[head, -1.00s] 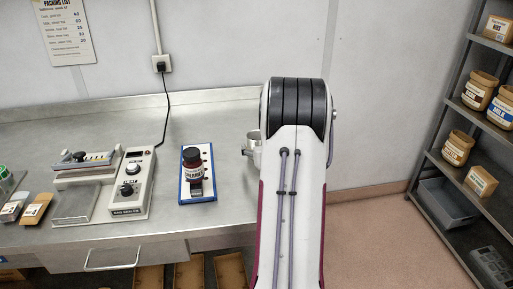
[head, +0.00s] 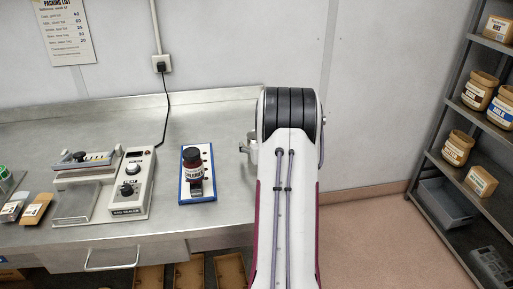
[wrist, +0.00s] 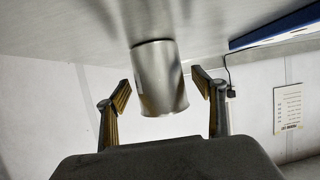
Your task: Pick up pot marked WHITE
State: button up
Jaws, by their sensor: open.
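A plain metal cylinder, which looks like a metal pot (wrist: 160,85), shows in the wrist view between the two fingers of my gripper (wrist: 161,90). The fingers are open, with a visible gap on each side of the pot. A sliver of a label shows at its left edge; I cannot read any marking. In the head view my arm hides most of the bench's right end, and only a small grey part beside the arm shows there. I cannot tell whether that part is the pot or my gripper.
A dark red jar stands on a blue-edged stand (head: 197,193) on the steel bench (head: 95,115), left of my arm. A control box (head: 132,185) stands further left. A shelf rack (head: 445,110) at the right holds labelled jars, boxes and a grey bin (head: 445,203).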

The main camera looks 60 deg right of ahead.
jog(key=shift+w+d+f, duration=0.15)
jog(key=shift+w+d, duration=0.05)
jog(key=shift+w, duration=0.1)
dwell(0.4)
jog(key=c, duration=1.3)
